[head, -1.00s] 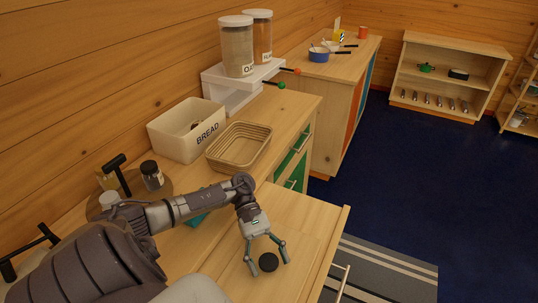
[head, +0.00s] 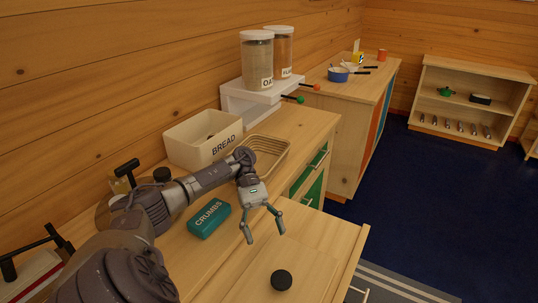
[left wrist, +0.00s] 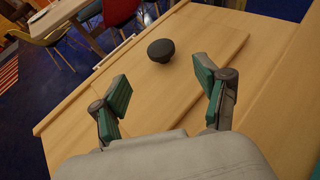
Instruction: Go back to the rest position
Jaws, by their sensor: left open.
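My left gripper (head: 263,229) is open and empty in the head view, raised over the front part of the wooden counter. Its two fingers (left wrist: 165,95) stand apart in the left wrist view with nothing between them. A round black knob (head: 281,280) sits on a wooden board below and in front of the gripper, clear of the fingers. The knob also shows in the left wrist view (left wrist: 161,50), beyond the fingertips. My left arm reaches in from the left over the counter. My right gripper is not in view.
A teal CRUMBS box (head: 209,219) lies on the counter just left of the gripper. Behind it are a BREAD bin (head: 203,140), a wicker basket (head: 271,156) and a white stand (head: 240,104) with jars. Open blue floor (head: 420,200) lies to the right.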

